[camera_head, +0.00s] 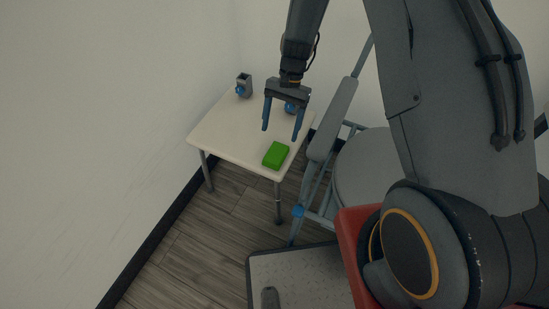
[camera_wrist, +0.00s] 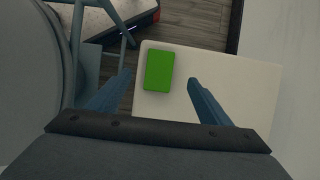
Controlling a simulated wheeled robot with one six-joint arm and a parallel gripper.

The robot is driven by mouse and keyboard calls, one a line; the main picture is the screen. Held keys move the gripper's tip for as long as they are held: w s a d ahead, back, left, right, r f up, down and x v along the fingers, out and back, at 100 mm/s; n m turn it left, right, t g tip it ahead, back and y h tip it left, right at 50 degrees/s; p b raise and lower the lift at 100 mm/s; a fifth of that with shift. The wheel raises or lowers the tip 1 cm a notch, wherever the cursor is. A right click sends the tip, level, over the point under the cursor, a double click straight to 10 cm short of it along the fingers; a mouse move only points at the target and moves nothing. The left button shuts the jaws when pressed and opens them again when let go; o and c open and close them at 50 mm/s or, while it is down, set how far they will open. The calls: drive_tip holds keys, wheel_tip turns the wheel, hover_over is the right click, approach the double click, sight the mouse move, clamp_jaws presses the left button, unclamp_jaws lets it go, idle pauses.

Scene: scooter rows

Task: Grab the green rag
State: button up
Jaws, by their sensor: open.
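The green rag (camera_head: 276,155) is a small, flat, folded block lying near the front corner of a small white table (camera_head: 215,132). In the wrist view the rag (camera_wrist: 159,69) lies beyond and between my two blue fingers, close to the tabletop's edge (camera_wrist: 255,95). My gripper (camera_head: 281,134) is open and empty, pointing down over the table. The rag appears apart from both fingers. How high the fingers are above the tabletop is hard to tell.
A grey cup-like holder (camera_head: 244,83) with a blue part stands at the table's back corner. A blue item (camera_head: 290,107) sits partly hidden behind my gripper. A grey-blue chair (camera_head: 345,110) stands close on the table's right. Walls border the left and back.

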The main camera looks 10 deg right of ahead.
sight(277, 152)
drive_tip(key=shift+w+f+b, duration=0.2)
drive_tip(key=shift+f+b, duration=0.05)
drive_tip(key=shift+f, duration=0.3)
drive_tip(key=shift+w+f+b, duration=0.2)
drive_tip(key=shift+f+b, duration=0.05)
drive_tip(key=shift+f, duration=0.25)
drive_tip(key=shift+s+f, duration=0.1)
drive_tip(key=shift+f, duration=0.15)
drive_tip(key=x, duration=0.6)
drive_tip(key=shift+s, duration=0.2)
drive_tip(key=shift+s+f, duration=0.15)
drive_tip(key=shift+f, duration=0.35)
drive_tip(key=shift+f, duration=0.25)
drive_tip(key=c, duration=1.1)
